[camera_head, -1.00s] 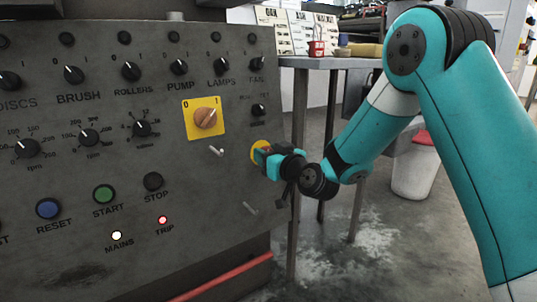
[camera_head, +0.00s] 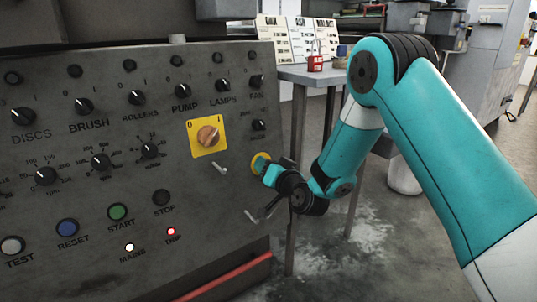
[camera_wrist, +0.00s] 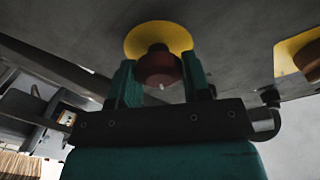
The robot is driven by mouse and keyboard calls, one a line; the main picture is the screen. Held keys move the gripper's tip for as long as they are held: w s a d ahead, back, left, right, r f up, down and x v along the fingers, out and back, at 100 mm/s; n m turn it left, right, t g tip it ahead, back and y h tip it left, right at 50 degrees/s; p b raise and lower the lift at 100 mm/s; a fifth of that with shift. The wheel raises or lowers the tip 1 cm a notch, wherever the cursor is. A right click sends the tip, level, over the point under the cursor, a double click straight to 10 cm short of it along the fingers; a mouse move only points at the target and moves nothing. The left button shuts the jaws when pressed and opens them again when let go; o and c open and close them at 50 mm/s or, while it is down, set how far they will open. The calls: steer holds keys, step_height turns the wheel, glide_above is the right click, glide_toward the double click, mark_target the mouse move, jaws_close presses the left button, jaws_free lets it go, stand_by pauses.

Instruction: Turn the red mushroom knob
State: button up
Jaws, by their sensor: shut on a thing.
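The red mushroom knob (camera_wrist: 160,66) sits on a round yellow plate (camera_wrist: 135,38) in the wrist view. In the head view the yellow plate (camera_head: 260,160) is at the panel's right edge, and my gripper hides the knob there. My gripper (camera_wrist: 160,82) has its two teal fingers on either side of the red knob, shut on it. In the head view my gripper (camera_head: 268,170) reaches the panel from the right. The knob is still on its plate.
The grey panel (camera_head: 110,185) carries several black dials. A rotary switch (camera_head: 208,136) on a yellow square is up and left of my gripper. A small lever (camera_head: 220,168) sticks out nearby. A table (camera_head: 310,72) stands behind.

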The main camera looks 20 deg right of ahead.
steer(key=shift+r+m+p, duration=0.1)
steer(key=shift+m+p, duration=0.4)
steer(key=shift+p, duration=0.2)
steer(key=o, duration=0.9)
steer(key=b+v, duration=1.7)
steer(key=b, duration=0.7)
steer(key=shift+s, duration=0.15)
